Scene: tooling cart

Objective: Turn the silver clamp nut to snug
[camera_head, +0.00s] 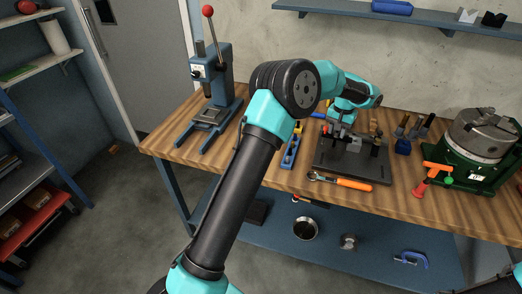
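My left arm reaches over the wooden bench, and my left gripper (341,132) points down at the fixture on a dark plate (350,172). The fixture carries small grey and dark metal parts with upright posts. The gripper is among or just above these parts; whether it touches one, and whether its fingers are open, is too small to tell. I cannot pick out the silver clamp nut; it may be hidden by the gripper or too small. An orange-handled wrench (341,181) lies in front of the plate. My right gripper is not in view.
A blue arbor press (213,80) with a red-knobbed lever stands at the left. A green-based rotary chuck (481,136) stands at the right, with an orange-handled tool (430,176) before it. A blue level (291,151) lies left of the plate. Upright tools stand in a blue holder (403,146).

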